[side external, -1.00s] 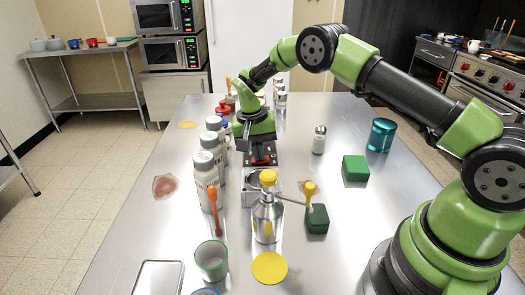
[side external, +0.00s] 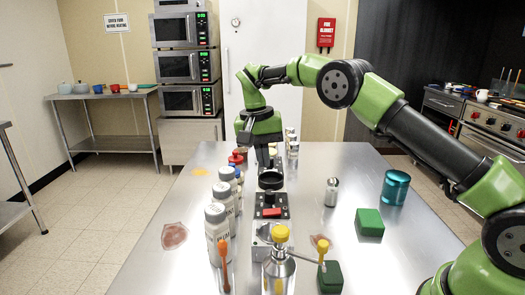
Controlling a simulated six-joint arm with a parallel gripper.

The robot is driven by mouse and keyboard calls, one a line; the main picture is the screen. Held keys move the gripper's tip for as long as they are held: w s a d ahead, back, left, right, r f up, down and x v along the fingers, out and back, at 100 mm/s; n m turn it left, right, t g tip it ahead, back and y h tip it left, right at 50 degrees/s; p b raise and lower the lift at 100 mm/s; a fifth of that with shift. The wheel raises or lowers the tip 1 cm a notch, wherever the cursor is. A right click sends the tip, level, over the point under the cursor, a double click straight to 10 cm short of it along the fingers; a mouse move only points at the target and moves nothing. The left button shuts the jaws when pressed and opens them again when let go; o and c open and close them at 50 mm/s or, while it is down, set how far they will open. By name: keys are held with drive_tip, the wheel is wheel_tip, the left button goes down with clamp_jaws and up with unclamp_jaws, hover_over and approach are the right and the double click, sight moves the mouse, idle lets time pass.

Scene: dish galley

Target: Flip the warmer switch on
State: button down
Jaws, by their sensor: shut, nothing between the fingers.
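A red switch (side external: 271,212) sits on top of a dark, box-shaped base in the middle of the steel table (side external: 400,243). A round black piece (side external: 271,180) lies just behind it, possibly the warmer's plate. My gripper (side external: 265,163) points down above and behind the switch, over or behind the black piece, apart from the switch. Its fingers are small and partly merged with the dark parts; they are shut and empty. Which way the switch is tipped is too small to tell.
White bottles (side external: 217,230) stand in a row to the left. A metal pump bottle with a yellow cap (side external: 280,236) stands in front. Green blocks (side external: 369,223), a small shaker (side external: 331,192) and a teal canister (side external: 395,188) stand right. The table's right side has free room.

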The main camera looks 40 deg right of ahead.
sight(277, 211)
drive_tip(key=shift+a+r, duration=0.1)
drive_tip(key=shift+r, duration=0.7)
drive_tip(key=shift+s+d, duration=0.4)
drive_tip(key=shift+d, duration=0.1)
drive_tip(key=f, duration=0.4)
drive_tip(key=s+d+f, duration=0.1)
drive_tip(key=f, duration=0.8)
drive_tip(key=shift+s+d+f, duration=0.2)
drive_tip(key=shift+f, duration=0.2)
